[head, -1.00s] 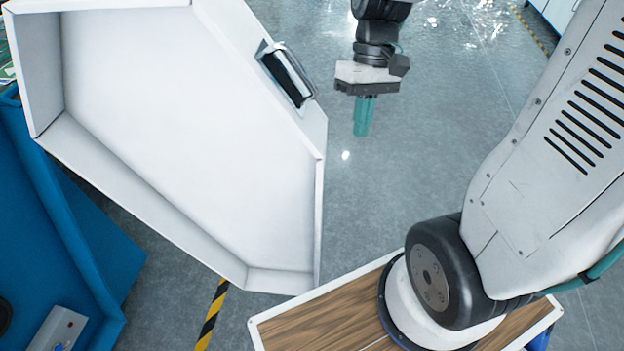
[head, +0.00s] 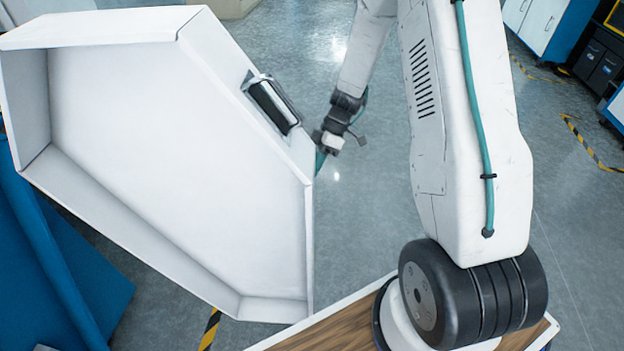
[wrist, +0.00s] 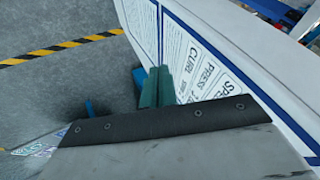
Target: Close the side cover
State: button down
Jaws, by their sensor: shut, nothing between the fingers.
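The side cover (head: 180,170) is a white, tray-like panel with a raised rim. It stands open at the left of the head view, its hollow inner side toward the camera. A dark handle with a metal frame (head: 272,104) sits on its right rim. My gripper (head: 319,163) is at the cover's right edge, on its far side, with the teal fingertips partly hidden behind the rim. In the wrist view the teal fingers (wrist: 157,84) are shut and empty, close to the cover's printed outer face (wrist: 200,70). I cannot tell whether they touch it.
The blue machine body (head: 60,270) is at the left, beside the cover. A wood-topped base (head: 340,332) with a white edge is at the bottom. Grey floor (head: 385,215) lies open behind the cover. Cabinets (head: 545,25) stand at the far right, near black-and-yellow floor tape (head: 592,142).

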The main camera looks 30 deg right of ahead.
aim_at(304, 205)
jog(key=shift+s+a+f, duration=0.9)
jog(key=shift+a+f, duration=0.2)
jog(key=shift+s+a+f, duration=0.85)
jog(key=shift+a+f, duration=0.3)
jog(key=shift+s+a+f, duration=0.9)
jog(key=shift+a+f, duration=0.2)
